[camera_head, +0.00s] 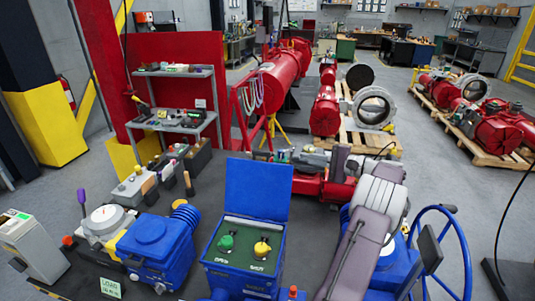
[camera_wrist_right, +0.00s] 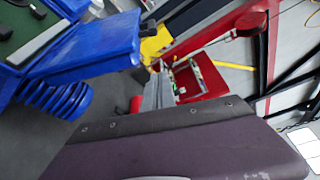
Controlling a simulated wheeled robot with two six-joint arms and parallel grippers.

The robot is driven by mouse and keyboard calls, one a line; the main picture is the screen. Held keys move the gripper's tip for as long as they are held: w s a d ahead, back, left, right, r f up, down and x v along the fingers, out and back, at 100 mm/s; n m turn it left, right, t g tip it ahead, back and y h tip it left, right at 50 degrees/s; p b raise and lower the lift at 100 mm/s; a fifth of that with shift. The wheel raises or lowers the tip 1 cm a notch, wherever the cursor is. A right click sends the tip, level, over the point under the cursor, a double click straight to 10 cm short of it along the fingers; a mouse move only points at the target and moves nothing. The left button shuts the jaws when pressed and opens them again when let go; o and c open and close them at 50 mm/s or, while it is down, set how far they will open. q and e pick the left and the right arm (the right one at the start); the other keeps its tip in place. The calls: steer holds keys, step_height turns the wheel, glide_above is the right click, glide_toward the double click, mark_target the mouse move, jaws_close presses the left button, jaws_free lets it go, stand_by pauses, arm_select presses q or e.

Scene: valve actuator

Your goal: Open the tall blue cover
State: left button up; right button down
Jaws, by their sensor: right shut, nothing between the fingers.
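The tall blue cover (camera_head: 257,187) stands upright, hinged at the back edge of the blue control box (camera_head: 240,272). The box is open, with a green knob (camera_head: 226,243) and a yellow knob (camera_head: 262,248) showing on its dark green panel. My right gripper (camera_head: 344,258) is right of the box, shut and empty, apart from the cover. Its mauve body fills the bottom of the right wrist view. My left gripper is not in view.
Blue housings with a ribbed bellows (camera_head: 186,213) stand left of the box. A blue handwheel (camera_head: 462,240) is at the right. Red equipment (camera_head: 310,185) lies behind the cover. The air around the upright cover looks clear.

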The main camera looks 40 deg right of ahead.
steer(key=r+p+x, duration=0.1)
steer(key=p+x, duration=0.4)
steer(key=x, duration=0.5)
steer(key=s+a+p, duration=0.1)
steer(key=s+a, duration=0.1)
steer(key=a, duration=0.1)
steer(key=shift+s+a+r+p, duration=0.1)
steer(key=shift+s+r+p, duration=0.1)
steer(key=shift+r+p, duration=0.2)
steer(key=shift+w+f, duration=0.1)
steer(key=shift+w, duration=0.1)
